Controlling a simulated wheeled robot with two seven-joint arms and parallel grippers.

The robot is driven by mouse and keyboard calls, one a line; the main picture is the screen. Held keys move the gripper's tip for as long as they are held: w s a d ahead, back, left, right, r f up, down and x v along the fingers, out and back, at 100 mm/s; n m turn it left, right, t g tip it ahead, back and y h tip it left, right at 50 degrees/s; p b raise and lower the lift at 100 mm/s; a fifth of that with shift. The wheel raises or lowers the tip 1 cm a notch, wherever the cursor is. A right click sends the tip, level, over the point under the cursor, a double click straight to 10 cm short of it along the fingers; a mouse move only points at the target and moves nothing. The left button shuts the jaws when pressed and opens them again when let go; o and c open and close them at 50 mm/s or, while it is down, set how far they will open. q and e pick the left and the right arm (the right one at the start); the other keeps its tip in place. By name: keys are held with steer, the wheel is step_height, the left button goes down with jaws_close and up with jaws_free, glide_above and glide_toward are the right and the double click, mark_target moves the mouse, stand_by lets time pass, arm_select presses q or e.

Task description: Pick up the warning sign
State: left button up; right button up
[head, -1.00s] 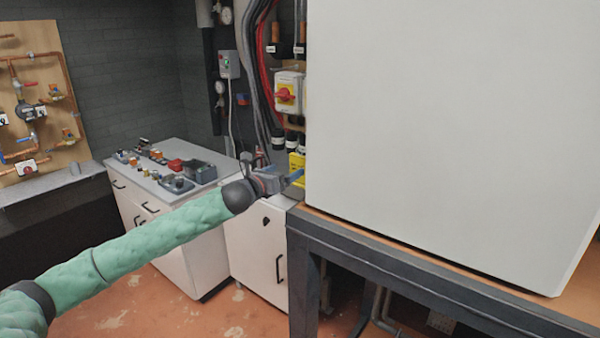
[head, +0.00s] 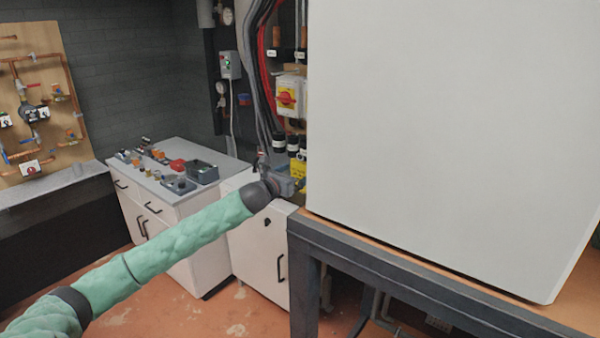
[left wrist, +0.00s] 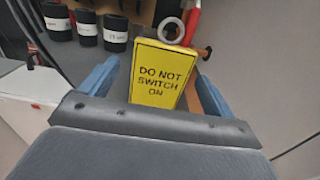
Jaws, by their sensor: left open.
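The warning sign (left wrist: 160,75) is a yellow panel with black "DO NOT SWITCH ON" lettering. In the left wrist view it stands between the two blue fingers of my left gripper (left wrist: 155,90). The gripper is open, with a gap at the left of the sign and a smaller one at the right. I cannot tell whether a finger touches it. In the head view my left gripper (head: 292,186) is at the cabinet top, partly behind the large white box. Only a bit of the yellow sign (head: 299,167) shows there. My right gripper is not in view.
The large white box (head: 450,130) on a dark frame (head: 400,265) stands close at the right. Several black cylinders (left wrist: 88,28) and a roll of tape (left wrist: 171,30) are near the sign. A cabinet with tools (head: 200,172) stands to the left.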

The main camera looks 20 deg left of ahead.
arm_select(q)
steer(key=shift+w+d+r+p, duration=0.1)
steer(key=shift+w+d+p, duration=0.15)
steer(key=shift+w, duration=0.2)
steer(key=shift+f+p+x, duration=0.2)
steer(key=shift+p+x, duration=0.25)
steer(key=shift+x, duration=0.45)
steer(key=shift+a, duration=0.1)
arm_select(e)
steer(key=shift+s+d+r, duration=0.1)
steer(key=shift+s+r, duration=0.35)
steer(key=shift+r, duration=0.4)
arm_select(q)
steer(key=c, duration=1.1)
steer(key=shift+o, duration=0.2)
steer(key=shift+r, duration=0.1)
